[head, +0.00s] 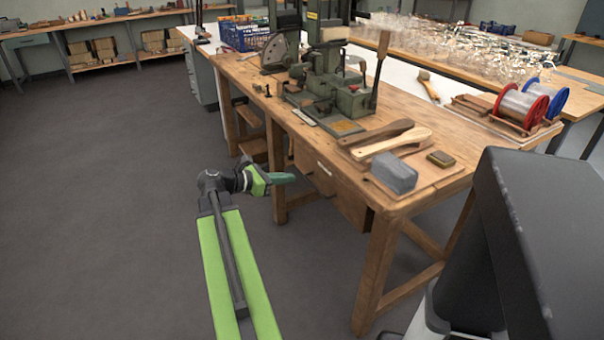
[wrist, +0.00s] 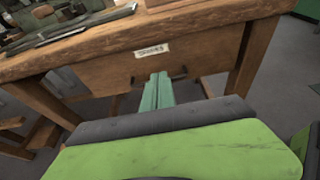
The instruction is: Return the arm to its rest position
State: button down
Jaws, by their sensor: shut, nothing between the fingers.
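My gripper (head: 284,178) is at the end of my green arm in the head view, in front of the wooden workbench (head: 430,193) and lower than its top. Its green fingers are together with nothing between them. In the wrist view my gripper (wrist: 157,92) points at the bench's drawer front (wrist: 185,60), which carries a small white label. I cannot tell the exact gap between the fingertips and the drawer.
A green machine (head: 328,90) stands on the bench. Open grey floor (head: 100,200) spreads to the left. A dark box-shaped body fills the lower right.

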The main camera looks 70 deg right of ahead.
jog(key=shift+w+a+r, duration=0.1)
jog(key=shift+w+a, duration=0.2)
jog(key=shift+w, duration=0.05)
